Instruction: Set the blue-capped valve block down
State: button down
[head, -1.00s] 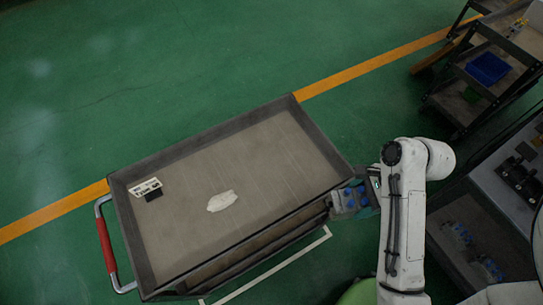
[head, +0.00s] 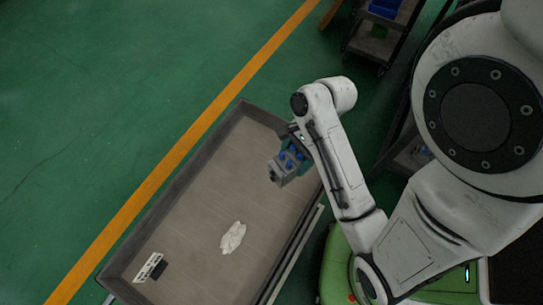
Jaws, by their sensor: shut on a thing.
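The blue-capped valve block (head: 284,168) is a grey block with several blue caps. It is held over the upper right part of the grey cart tray (head: 185,215), inside the rim as seen from above. My gripper (head: 297,154) is shut on the block; its fingers are small and mostly hidden by the block and my white arm. Whether the block touches the tray floor cannot be told from this view.
A crumpled white cloth (head: 233,237) lies on the tray floor. A white label with a black piece (head: 151,268) is at the tray's lower left end. A shelf cart with a blue bin (head: 384,9) stands at the top right. The middle of the tray is bare.

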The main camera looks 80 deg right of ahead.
jog(key=shift+w+d+f+b, duration=0.45)
jog(key=shift+w+f, duration=1.2)
jog(key=shift+w, duration=0.65)
jog(key=shift+w+d+f+b, duration=0.45)
jog(key=shift+w+f, duration=1.15)
jog(key=shift+w, duration=0.7)
jog(key=shift+w+d+f+b, duration=0.35)
jog(key=shift+w+f+b, duration=0.2)
jog(key=shift+w+f, duration=1.7)
jog(key=shift+f, duration=0.9)
jog(key=shift+f, duration=0.1)
jog(key=shift+c, duration=0.6)
grip_release()
jog(key=shift+a+f, duration=0.1)
